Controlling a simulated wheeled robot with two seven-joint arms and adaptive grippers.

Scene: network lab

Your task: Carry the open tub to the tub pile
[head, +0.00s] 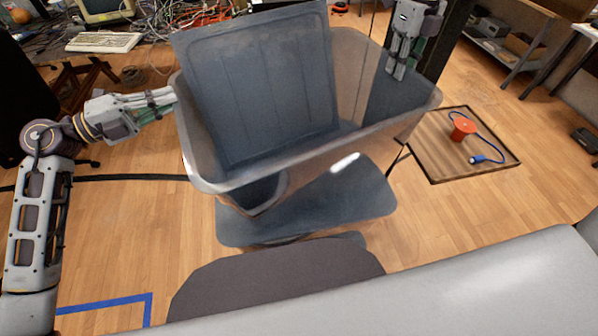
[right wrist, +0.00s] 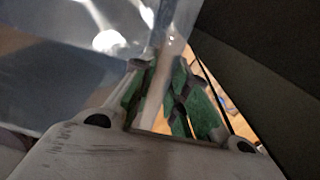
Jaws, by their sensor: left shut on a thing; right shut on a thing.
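The open tub (head: 300,172) is a large, see-through grey box with a pale rim. It is held up in front of me in the head view. A dark grey ribbed panel (head: 262,85) stands tilted inside it and rises above the rim. My left gripper (head: 172,98) is shut on the tub's left rim. My right gripper (head: 397,68) is shut on the tub's right side. In the right wrist view its green-padded fingers (right wrist: 172,95) close on the pale tub edge (right wrist: 158,90). No tub pile can be made out.
A brown mat (head: 440,168) with a red spool (head: 462,129) and blue cable lies on the floor at right. A cluttered bench with a keyboard (head: 104,42) and cables is at back left. Shelving (head: 505,48) stands at back right. Blue tape (head: 105,303) marks the wooden floor.

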